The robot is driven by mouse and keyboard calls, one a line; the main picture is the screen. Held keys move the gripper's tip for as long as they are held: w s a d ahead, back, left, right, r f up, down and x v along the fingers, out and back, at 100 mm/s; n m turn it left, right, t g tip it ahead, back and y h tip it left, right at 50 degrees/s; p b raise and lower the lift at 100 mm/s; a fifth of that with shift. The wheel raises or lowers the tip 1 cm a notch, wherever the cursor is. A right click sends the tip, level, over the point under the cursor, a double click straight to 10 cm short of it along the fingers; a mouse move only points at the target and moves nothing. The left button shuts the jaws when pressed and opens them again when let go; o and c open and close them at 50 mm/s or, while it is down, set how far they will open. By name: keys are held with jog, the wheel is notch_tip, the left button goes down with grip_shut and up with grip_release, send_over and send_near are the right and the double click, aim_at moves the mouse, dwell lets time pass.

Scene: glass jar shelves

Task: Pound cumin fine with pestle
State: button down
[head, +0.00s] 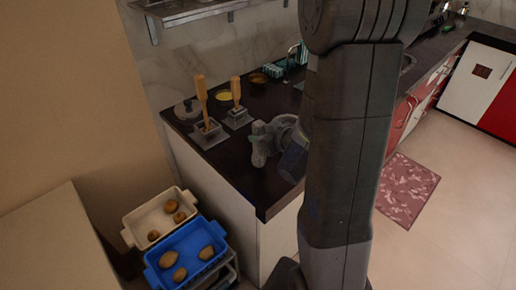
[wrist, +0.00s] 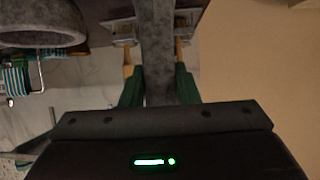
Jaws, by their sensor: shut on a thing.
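A grey stone pestle (wrist: 158,50) is between the green fingers of my gripper (wrist: 159,82), which is shut on it. In the head view the pestle (head: 260,145) shows roughly upright above the dark counter, left of the mortar. Whether its foot touches the counter I cannot tell. The grey stone mortar (head: 284,124) stands on the counter, partly hidden by my arm. Its round rim (wrist: 40,38) shows at the upper left of the wrist view, beside the pestle and not under it. No cumin can be made out.
Two square holders with wooden-handled tools (head: 202,90) (head: 236,90) and a grey lidded pot (head: 187,110) stand on the counter (head: 235,165) at the left. White and blue crates (head: 155,265) hold potatoes below the counter's left end.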

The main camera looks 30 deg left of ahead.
aim_at(257, 122)
jog(key=shift+r, duration=0.2)
jog(key=shift+r+p, duration=2.25)
jog(key=shift+r, duration=0.15)
jog(key=shift+r+p, duration=2.25)
jog(key=shift+r, duration=0.25)
